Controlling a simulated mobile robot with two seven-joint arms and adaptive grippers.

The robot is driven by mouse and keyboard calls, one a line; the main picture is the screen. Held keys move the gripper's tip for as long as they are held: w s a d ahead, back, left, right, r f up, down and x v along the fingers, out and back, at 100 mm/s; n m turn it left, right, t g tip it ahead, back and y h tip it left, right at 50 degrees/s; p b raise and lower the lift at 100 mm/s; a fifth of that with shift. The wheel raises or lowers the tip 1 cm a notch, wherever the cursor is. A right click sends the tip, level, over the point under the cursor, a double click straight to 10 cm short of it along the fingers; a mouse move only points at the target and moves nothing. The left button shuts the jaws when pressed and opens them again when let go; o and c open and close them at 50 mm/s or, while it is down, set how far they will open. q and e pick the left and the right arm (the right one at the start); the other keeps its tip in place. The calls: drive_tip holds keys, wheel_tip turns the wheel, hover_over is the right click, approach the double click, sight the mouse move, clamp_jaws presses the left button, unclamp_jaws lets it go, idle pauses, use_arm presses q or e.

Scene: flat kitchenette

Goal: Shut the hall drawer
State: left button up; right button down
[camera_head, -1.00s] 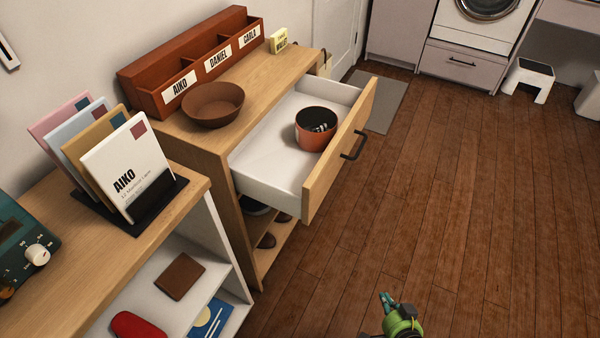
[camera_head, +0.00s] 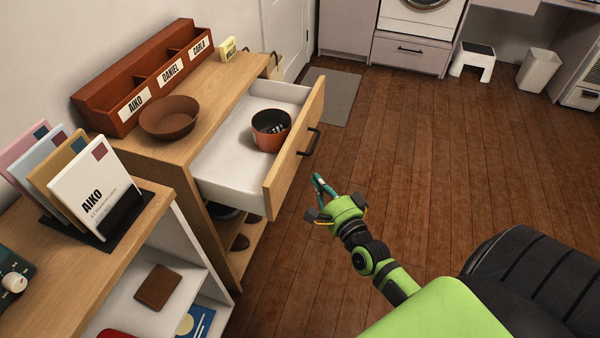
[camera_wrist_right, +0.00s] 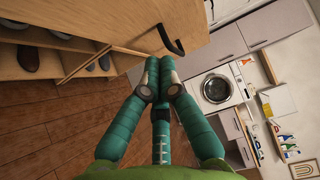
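The hall drawer (camera_head: 292,160) is pulled out of the wooden hall cabinet (camera_head: 205,90), with a white inside and a light wood front. Its black bar handle (camera_head: 308,142) is on the outer face. A copper-coloured pot with dark contents (camera_head: 271,130) sits inside it. My right gripper (camera_head: 318,186) is in front of and below the drawer front, apart from it. In the right wrist view, its teal fingers (camera_wrist_right: 160,62) are together with nothing between them. The handle (camera_wrist_right: 176,42) shows just beyond the fingertips there. My left gripper is not in view.
On the cabinet top are a brown bowl (camera_head: 170,118), a red-brown name organizer (camera_head: 130,100) and a small yellow box (camera_head: 228,48). Shoes (camera_head: 240,242) lie on the shelf below the drawer. A grey mat (camera_head: 332,96) lies beyond. The wood floor right of the drawer is clear.

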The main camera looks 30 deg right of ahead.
sight(292, 162)
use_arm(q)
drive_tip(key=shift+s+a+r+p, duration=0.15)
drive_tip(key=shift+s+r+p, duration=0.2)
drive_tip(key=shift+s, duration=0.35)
use_arm(e)
drive_tip(key=shift+w+a, duration=0.4)
drive_tip(key=shift+w, duration=0.35)
drive_tip(key=shift+w+a, duration=0.45)
drive_tip(key=shift+w, duration=0.35)
drive_tip(key=shift+w+a, duration=0.4)
drive_tip(key=shift+w, duration=0.35)
